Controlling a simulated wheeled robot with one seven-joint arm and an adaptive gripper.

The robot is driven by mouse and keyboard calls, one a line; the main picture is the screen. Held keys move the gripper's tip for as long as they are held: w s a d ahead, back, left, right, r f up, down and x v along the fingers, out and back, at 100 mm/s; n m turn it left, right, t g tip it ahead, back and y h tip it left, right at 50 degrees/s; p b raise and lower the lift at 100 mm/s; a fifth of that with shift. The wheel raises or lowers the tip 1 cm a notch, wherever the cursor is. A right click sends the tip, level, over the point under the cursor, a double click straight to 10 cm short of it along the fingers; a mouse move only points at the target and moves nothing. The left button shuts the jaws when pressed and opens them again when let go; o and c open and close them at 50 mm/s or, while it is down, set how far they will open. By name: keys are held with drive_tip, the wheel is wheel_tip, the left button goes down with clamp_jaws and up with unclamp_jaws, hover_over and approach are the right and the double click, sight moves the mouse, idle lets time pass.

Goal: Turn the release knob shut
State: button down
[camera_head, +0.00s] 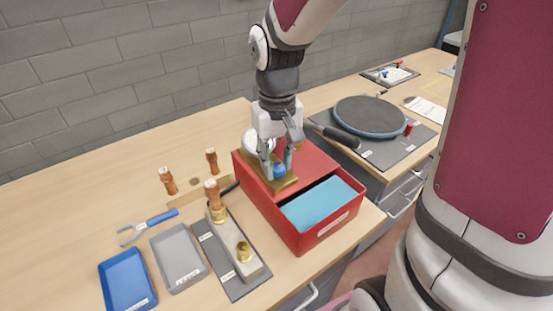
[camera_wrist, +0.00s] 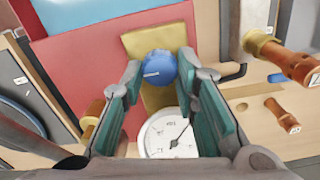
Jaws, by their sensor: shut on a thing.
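The release knob (camera_head: 280,171) is a small round blue knob on a brass block (camera_head: 285,184) on top of the red box. In the wrist view the blue knob (camera_wrist: 159,68) shows a short white mark on its face, pointing left. My gripper (camera_head: 278,165) points down over the brass block with its fingers around the knob. In the wrist view the teal fingertips (camera_wrist: 160,72) sit on either side of the knob, closed on it. A white pressure gauge (camera_wrist: 168,135) lies just beside the knob; its needle points up and right.
The red box (camera_head: 320,228) has an open drawer with a blue inside. A round dark plate (camera_head: 370,115) lies behind right.

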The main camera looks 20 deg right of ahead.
sight(277, 166)
drive_tip(key=c, duration=1.2)
unclamp_jaws()
drive_tip(key=shift+c, duration=0.2)
drive_tip(key=shift+r, duration=0.1)
wheel_tip(277, 166, up, 12)
drive_tip(key=s+t, duration=0.4)
drive_tip(key=s, duration=1.1)
drive_tip(key=shift+s+d+t, duration=0.2)
drive_tip(key=shift+t, duration=0.1)
